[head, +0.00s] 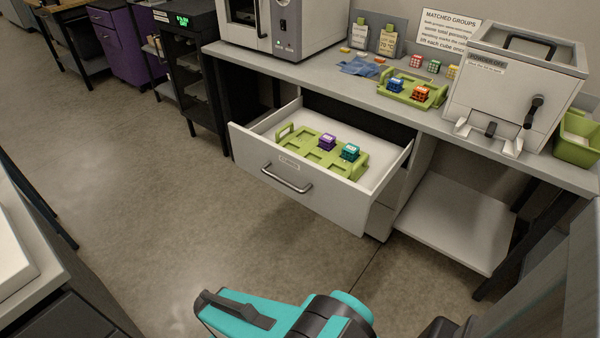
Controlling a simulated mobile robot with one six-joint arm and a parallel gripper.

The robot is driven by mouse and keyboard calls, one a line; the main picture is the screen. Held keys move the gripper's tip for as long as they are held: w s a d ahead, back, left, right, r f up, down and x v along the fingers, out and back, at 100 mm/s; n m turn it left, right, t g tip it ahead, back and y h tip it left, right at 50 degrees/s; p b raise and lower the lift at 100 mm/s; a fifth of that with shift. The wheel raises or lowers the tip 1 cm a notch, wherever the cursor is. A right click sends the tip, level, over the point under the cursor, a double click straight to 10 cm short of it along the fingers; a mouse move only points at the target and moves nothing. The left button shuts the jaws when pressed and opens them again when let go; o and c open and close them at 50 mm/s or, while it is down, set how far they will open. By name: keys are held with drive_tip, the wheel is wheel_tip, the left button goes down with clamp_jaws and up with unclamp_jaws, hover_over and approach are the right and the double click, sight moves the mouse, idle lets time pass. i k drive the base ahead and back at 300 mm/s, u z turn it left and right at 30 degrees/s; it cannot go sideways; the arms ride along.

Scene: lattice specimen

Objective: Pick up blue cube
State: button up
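A small blue cube (396,84) sits toward the left of a green tray (437,104) on the grey counter at upper right. An orange-red cube (420,93) sits in the same tray, to the right of the blue one and apart from it. A teal and dark part of my arm shows at the bottom, well below the counter. My gripper does not show, so its state is hidden.
An open drawer (336,213) juts out below the counter, holding a green tray (297,148) with a purple cube (327,142) and a teal cube (350,152). A white powder box (515,88) stands right of the blue cube. A blue cloth (360,67) lies left. Floor (170,210) is clear.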

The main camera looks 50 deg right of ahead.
sight(395, 84)
drive_tip(key=z, duration=4.6)
drive_tip(key=i, duration=0.1)
drive_tip(key=u, duration=3.05)
drive_tip(key=k, duration=0.95)
drive_tip(key=u, duration=0.15)
drive_tip(key=i, duration=0.95)
